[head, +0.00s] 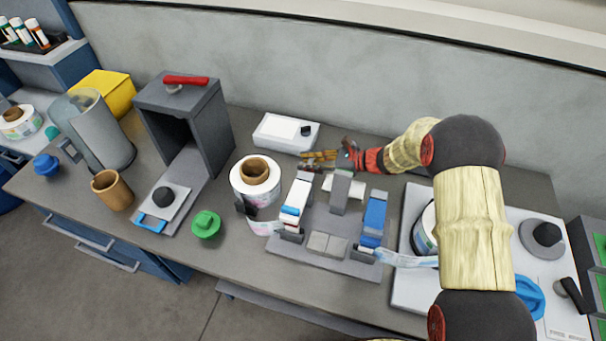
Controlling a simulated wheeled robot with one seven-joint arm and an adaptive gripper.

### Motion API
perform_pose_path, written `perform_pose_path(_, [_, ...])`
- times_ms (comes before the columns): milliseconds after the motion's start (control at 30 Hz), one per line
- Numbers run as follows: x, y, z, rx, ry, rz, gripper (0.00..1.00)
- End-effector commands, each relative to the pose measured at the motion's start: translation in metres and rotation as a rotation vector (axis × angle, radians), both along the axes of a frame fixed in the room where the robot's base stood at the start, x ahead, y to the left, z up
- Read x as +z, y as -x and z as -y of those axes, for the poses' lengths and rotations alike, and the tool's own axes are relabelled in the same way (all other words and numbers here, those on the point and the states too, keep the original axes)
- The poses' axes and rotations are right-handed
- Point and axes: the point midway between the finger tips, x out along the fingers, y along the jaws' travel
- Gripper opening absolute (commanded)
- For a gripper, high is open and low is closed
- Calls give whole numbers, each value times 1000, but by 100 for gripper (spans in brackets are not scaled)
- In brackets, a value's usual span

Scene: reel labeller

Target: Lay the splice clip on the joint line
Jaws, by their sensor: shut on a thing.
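My gripper (318,160) is at the back of the bench, behind the splicing fixture (310,251), with its fingers pointing left. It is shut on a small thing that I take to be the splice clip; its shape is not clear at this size. A grey upright arm (340,191) stands behind the blocks. A white clamp (297,199) is on the left and a blue clamp (374,219) on the right. My gripper is apart from the blocks.
A label reel (247,190) stands left of the fixture, with its strip leading in. A white box (286,132) is just left of my gripper. A white machine (405,283) is at right, partly behind my arm. A green knob (206,223) and dark housing (212,120) are farther left.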

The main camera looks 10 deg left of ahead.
Motion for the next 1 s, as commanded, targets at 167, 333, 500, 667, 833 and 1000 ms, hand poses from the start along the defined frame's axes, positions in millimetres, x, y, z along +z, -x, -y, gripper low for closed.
perform_pose_path(167, [-18,-1,0,-1,-1,1,3])
perform_pose_path(333, [-41,0,0,-1,0,0,3])
perform_pose_path(500, [-49,-1,0,-1,-1,3,3])
perform_pose_path(667, [-48,-1,0,-1,-1,2,3])
perform_pose_path(833, [-52,-1,0,-1,-1,2,25])
perform_pose_path(1000, [-52,-1,0,-1,0,2,35])
